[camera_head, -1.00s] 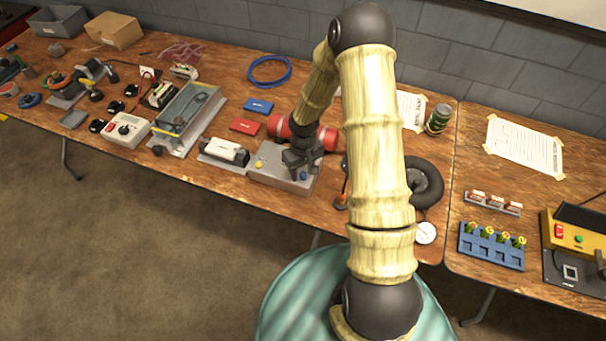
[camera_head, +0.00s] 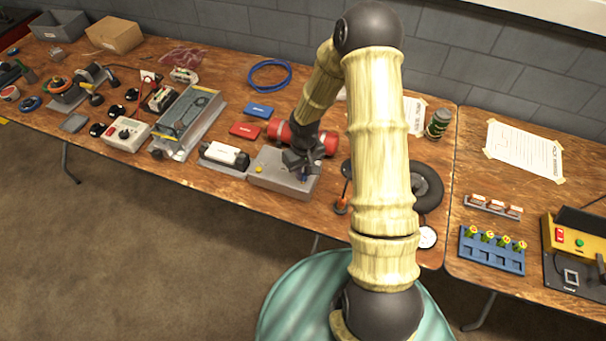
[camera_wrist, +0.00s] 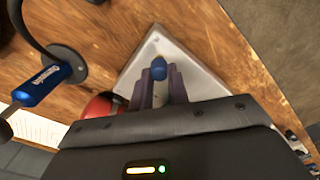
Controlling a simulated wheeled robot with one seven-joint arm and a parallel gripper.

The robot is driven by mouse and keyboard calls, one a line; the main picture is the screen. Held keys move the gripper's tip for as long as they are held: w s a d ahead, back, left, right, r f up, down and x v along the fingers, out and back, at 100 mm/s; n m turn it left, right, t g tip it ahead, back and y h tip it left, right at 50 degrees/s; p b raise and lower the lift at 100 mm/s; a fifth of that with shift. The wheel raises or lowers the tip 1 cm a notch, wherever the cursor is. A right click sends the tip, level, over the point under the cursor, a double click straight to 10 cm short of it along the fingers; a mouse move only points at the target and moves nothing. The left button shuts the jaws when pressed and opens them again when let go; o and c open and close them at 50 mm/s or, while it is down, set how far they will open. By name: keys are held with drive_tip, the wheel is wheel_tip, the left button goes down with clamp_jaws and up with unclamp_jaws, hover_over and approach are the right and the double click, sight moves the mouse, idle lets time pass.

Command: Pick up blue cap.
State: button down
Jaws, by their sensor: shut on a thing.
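The blue cap (camera_wrist: 158,69) shows between my gripper's fingertips in the wrist view. My gripper (camera_wrist: 160,78) is shut on it, with a finger on either side. In the head view my gripper (camera_head: 303,168) is low over the right part of a grey metal box (camera_head: 272,181), and the cap is mostly hidden by the fingers. The box also shows under the cap in the wrist view (camera_wrist: 200,72). I cannot tell whether the cap is clear of the box's top.
A small yellow cap (camera_head: 259,170) is on the box's left part. A red cylinder (camera_head: 325,142) lies just behind my gripper, and a black tyre (camera_head: 428,188) is to the right. A white cylinder on a stand (camera_head: 224,154) is to the left. A blue lettered thing (camera_wrist: 42,85) shows in the wrist view.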

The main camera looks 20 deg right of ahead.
wheel_tip(320, 180, up, 8)
drive_tip(key=shift+r, duration=0.1)
idle(0.7)
drive_tip(key=shift+s+f+t+p, duration=0.1)
drive_tip(key=shift+f+t+p, duration=0.65)
drive_tip(key=shift+f, duration=0.55)
drive_tip(key=shift+f, duration=0.15)
drive_tip(key=shift+f+b, duration=2)
drive_tip(key=shift+f, duration=0.15)
drive_tip(key=shift+f+b, duration=1.05)
drive_tip(key=shift+f, duration=0.35)
